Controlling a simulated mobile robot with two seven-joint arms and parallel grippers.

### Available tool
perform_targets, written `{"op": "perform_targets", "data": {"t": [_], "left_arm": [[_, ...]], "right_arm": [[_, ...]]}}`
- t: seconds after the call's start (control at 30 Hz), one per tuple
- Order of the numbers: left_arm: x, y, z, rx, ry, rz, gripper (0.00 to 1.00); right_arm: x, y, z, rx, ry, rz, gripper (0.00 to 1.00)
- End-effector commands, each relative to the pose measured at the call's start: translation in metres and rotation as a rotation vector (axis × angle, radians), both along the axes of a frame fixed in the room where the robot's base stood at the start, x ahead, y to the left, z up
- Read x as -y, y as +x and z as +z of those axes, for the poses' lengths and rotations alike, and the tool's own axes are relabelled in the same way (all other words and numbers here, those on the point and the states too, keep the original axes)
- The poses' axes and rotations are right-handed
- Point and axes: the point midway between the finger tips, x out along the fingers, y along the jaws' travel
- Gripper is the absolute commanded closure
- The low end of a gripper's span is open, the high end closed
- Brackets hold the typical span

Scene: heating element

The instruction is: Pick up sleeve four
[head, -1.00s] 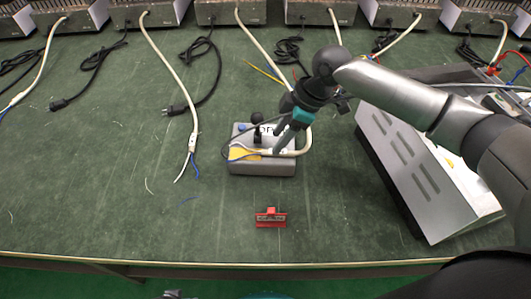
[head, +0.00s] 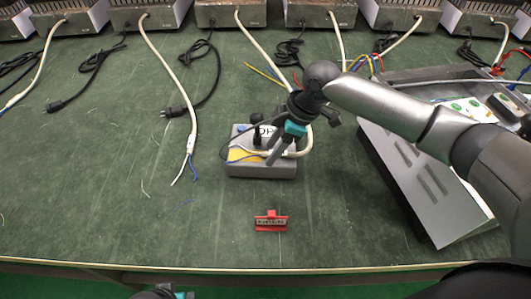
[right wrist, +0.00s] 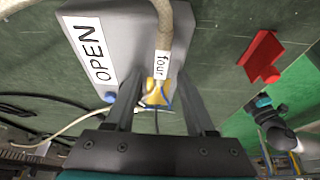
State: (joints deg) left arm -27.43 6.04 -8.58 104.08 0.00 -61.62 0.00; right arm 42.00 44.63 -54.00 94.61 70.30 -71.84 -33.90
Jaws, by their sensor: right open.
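Sleeve four is a white label reading "four" (right wrist: 162,62) around a thick cream cable, seen in the right wrist view. The cable lies over a grey box (head: 262,170) with an "OPEN" label, which also shows in the right wrist view (right wrist: 115,25). My right gripper (right wrist: 158,82) is open, its fingers on either side of the cable end by the sleeve, not closed on it. In the head view the right gripper (head: 268,157) is over the box and hides part of it. My left gripper (head: 168,291) barely shows at the bottom edge; its jaws cannot be made out.
A red clip-like block (head: 271,222) lies on the green table in front of the box. A slanted grey metal case (head: 425,185) stands at right under my right arm. Several heaters line the back, with cables and plugs at left. The front left of the table is clear.

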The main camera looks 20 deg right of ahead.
Motion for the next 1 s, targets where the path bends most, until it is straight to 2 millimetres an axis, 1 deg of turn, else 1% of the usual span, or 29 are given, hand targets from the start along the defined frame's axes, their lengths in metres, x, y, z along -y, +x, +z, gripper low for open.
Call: {"op": "perform_targets", "data": {"t": [0.37, 0.47, 0.87, 1.0], "left_arm": [[0.0, 0.0003, 0.0054, 0.001, 0.0, 0.0, 0.5], [0.0, 0.0003, 0.0047, 0.001, 0.0, 0.0, 0.5], [0.0001, 0.0003, 0.0046, 0.001, 0.0, 0.0, 0.5], [0.0001, 0.0003, 0.0046, 0.001, 0.0, 0.0, 0.5]], "right_arm": [[-0.0003, -0.0003, -0.0031, -0.001, 0.0, 0.0, 0.45], [-0.0002, -0.0002, -0.0036, -0.001, 0.0, 0.0, 0.54], [0.0002, -0.0002, -0.004, 0.0, -0.001, 0.0, 0.99], [0.0003, -0.0002, -0.0041, 0.0, -0.001, 0.0, 1.0]]}}
